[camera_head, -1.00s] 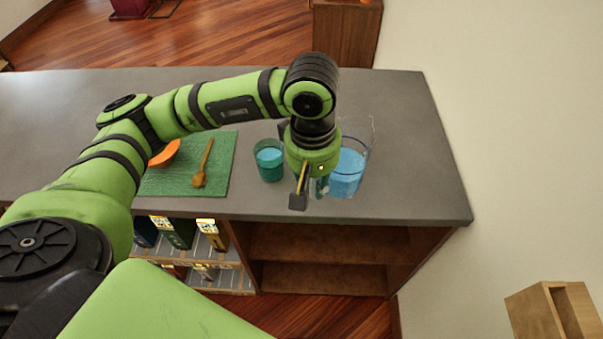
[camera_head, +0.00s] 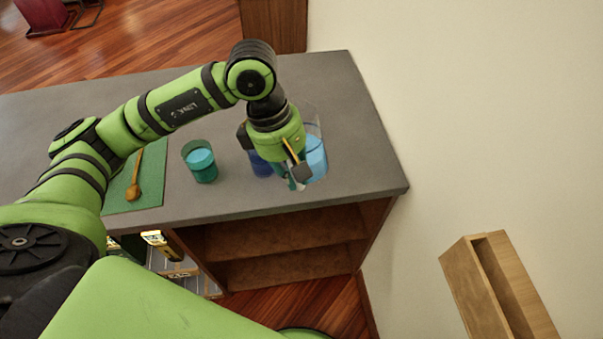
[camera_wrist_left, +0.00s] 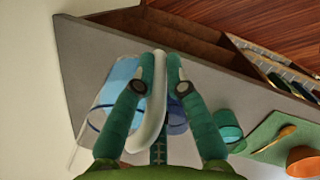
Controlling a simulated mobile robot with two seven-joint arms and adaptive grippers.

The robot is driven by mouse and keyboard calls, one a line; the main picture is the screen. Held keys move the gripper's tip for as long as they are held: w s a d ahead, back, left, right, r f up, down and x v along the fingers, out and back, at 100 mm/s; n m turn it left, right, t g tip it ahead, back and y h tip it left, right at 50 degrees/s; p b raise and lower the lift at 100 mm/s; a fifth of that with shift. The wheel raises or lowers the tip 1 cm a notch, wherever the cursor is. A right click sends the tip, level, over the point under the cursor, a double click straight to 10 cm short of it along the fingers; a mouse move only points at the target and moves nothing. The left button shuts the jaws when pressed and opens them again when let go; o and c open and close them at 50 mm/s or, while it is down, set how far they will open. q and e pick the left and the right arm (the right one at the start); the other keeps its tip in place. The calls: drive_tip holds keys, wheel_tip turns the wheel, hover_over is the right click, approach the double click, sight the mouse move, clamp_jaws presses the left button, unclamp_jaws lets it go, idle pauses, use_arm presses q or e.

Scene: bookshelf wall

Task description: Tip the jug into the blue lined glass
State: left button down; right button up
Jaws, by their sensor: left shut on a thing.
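The jug (camera_head: 316,157) is clear with light blue liquid in it. My left gripper (camera_head: 296,178) is shut on its pale handle, which shows between the fingers in the left wrist view (camera_wrist_left: 153,110). The jug's body (camera_wrist_left: 122,75) is left of the fingers there. I cannot tell whether its base touches the counter. The blue lined glass (camera_head: 260,165) stands left of the jug, partly hidden by my gripper; in the wrist view it is behind the right finger (camera_wrist_left: 177,118). My right gripper is not in view.
A teal glass (camera_head: 201,162) with blue contents stands left of the blue glass on the grey counter (camera_head: 230,205). A green mat (camera_head: 150,185) with a wooden spoon (camera_head: 134,185) lies further left. An orange bowl (camera_wrist_left: 304,162) shows in the wrist view. The counter's right end is near the wall.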

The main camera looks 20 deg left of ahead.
use_arm(q)
drive_tip(key=a+h, duration=0.1)
drive_tip(key=h, duration=0.1)
drive_tip(key=w+a+g+h+b, duration=0.1)
drive_tip(key=a+h+b, duration=0.1)
drive_tip(key=a+h, duration=0.1)
drive_tip(key=shift+w+f+h, duration=0.15)
drive_tip(key=shift+f+h, duration=0.15)
drive_tip(key=shift+f, duration=0.1)
use_arm(e)
drive_tip(key=shift+d+f, duration=0.25)
drive_tip(key=shift+f, duration=0.4)
drive_tip(key=shift+d+f, duration=0.25)
drive_tip(key=shift+f, duration=0.35)
use_arm(q)
drive_tip(key=shift+d, duration=0.2)
drive_tip(key=shift+a+f+b, duration=0.1)
drive_tip(key=shift+a+b, duration=0.05)
drive_tip(key=shift+b, duration=0.15)
use_arm(e)
drive_tip(key=shift+f, duration=0.25)
use_arm(q)
drive_tip(key=shift+w+a+f+g+h+b, duration=0.1)
drive_tip(key=shift+a+f+g+h+b, duration=0.35)
drive_tip(key=shift+b, duration=0.8)
use_arm(e)
drive_tip(key=shift+a+f, duration=0.2)
drive_tip(key=shift+f, duration=1.1)
